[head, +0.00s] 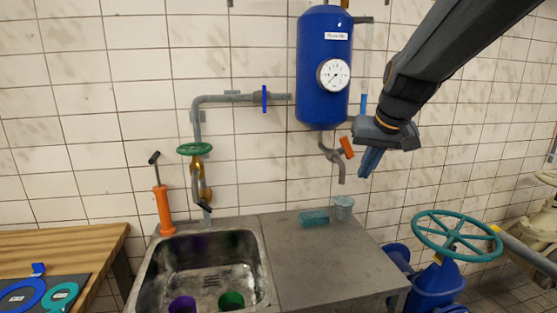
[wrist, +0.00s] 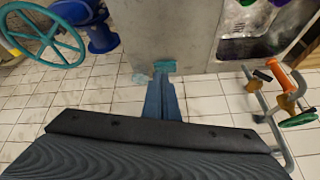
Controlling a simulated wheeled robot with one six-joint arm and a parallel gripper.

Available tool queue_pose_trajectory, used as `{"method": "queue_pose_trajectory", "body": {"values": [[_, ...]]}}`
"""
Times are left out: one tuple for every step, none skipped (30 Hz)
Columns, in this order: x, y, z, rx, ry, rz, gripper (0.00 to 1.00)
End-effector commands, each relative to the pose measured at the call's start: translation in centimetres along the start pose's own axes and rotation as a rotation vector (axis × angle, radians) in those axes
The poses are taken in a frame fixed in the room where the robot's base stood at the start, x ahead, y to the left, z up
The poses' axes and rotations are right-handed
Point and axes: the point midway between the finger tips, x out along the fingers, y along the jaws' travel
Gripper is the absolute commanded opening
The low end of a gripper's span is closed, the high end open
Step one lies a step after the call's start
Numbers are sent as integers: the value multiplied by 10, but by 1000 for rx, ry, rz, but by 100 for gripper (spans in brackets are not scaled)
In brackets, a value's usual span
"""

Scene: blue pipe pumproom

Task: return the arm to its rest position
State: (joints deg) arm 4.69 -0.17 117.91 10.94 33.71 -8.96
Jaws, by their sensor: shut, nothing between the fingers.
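My gripper (head: 371,160) hangs from my dark arm at the upper right of the head view, in front of the tiled wall. Its blue fingers point down and are closed together with nothing between them. The fingers also show at the middle of the wrist view (wrist: 163,98). In the head view the gripper is just right of the orange-handled tap (head: 346,147) under the blue tank (head: 322,65). I cannot tell the exact gap between them.
A grey counter (head: 335,262) carries a teal sponge-like block (head: 314,218) and a small cup (head: 343,208). A sink (head: 205,262) holds a purple and a green cup. A teal handwheel (head: 457,236) stands at right. An orange pump (head: 163,208) and a wooden bench (head: 100,238) are at left.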

Motion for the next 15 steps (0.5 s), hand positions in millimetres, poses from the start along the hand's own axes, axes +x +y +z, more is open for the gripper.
{"method": "queue_pose_trajectory", "body": {"values": [[18, 0, 33, -3, -50, 8, 0], [27, 0, 51, -6, -75, 14, 0], [38, 0, 75, -8, -108, 22, 0], [45, 0, 93, -12, -134, 27, 0], [52, 1, 111, -16, -158, 32, 0], [59, 1, 136, -19, -191, 39, 0], [64, 2, 154, -24, -215, 44, 0], [69, 2, 171, -28, -237, 49, 0], [73, 3, 194, -33, -266, 54, 0], [76, 4, 209, -38, -285, 58, 0], [78, 4, 223, -41, -302, 62, 0], [81, 5, 239, -45, -323, 66, 0], [82, 5, 250, -48, -337, 69, 0], [82, 6, 260, -51, -350, 71, 0], [83, 6, 270, -54, -362, 73, 0]]}}
